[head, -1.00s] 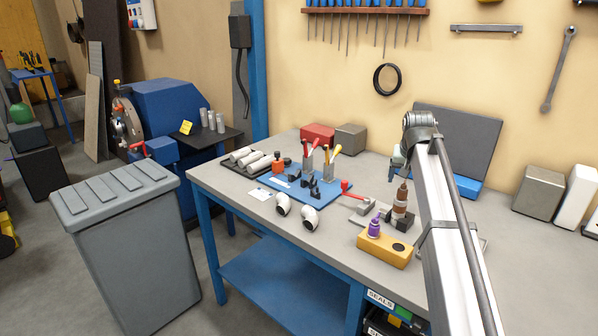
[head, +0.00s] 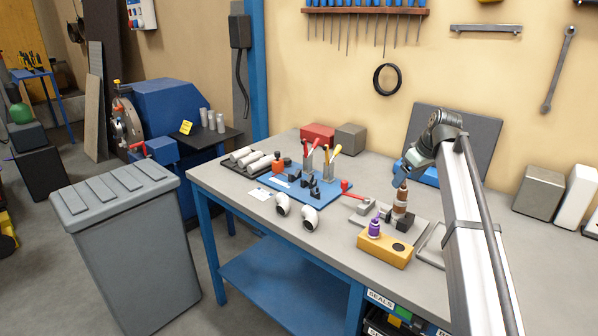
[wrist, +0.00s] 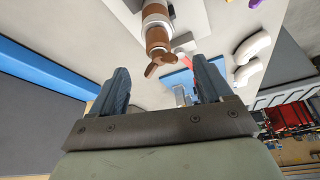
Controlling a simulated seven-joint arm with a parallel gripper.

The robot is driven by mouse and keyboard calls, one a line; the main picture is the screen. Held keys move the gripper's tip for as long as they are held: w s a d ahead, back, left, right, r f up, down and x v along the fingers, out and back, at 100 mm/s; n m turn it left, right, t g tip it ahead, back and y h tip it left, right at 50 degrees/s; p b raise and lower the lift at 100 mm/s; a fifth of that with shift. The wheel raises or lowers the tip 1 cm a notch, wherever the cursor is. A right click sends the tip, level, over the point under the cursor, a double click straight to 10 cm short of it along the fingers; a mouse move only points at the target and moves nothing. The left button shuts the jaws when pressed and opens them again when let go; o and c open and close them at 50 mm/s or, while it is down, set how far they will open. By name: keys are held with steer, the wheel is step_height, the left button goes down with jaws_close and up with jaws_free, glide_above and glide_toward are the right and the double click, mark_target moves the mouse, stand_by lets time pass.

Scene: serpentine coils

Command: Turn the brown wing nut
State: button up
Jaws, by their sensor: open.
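The brown wing nut (wrist: 160,62) sits at the end of a brown and silver fitting (wrist: 156,18) in the wrist view. In the head view the fitting (head: 400,207) stands upright on a grey plate on the bench, with its top close to my gripper. My gripper (wrist: 163,80) is open and empty. Its two blue fingers lie left and right of the wing nut in the wrist view, with visible gaps on both sides. In the head view my gripper (head: 400,178) is small and partly covered by the arm, so its distance from the nut is hard to judge.
A yellow block (head: 386,250) with a purple knob stands in front of the fitting. A blue mat (head: 322,198) with tools and a red-handled part (head: 346,186) lie to the left. Two white elbows (head: 309,218) lie near the bench's front edge.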

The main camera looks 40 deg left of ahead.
steer(key=n, duration=0.1)
steer(key=n+g, duration=0.1)
steer(key=n, duration=0.2)
steer(key=shift+w+g, duration=0.3)
steer(key=shift+g, duration=0.1)
steer(key=v, duration=1.3)
steer(key=s+a+f+m+t+y, duration=0.1)
steer(key=s+a+f, duration=0.3)
steer(key=a, duration=0.8)
steer(key=s+a+f+m+t+y, duration=0.1)
steer(key=s+a+f+m, duration=0.2)
steer(key=a+f, duration=0.4)
steer(key=s+a+f+m+t+y, duration=0.1)
steer(key=s+a+f, duration=0.4)
steer(key=a, duration=1.3)
steer(key=shift+s+f+m+t, duration=0.3)
steer(key=shift+s+m+t, duration=0.1)
steer(key=shift+m+t, duration=0.1)
steer(key=shift+a, duration=0.1)
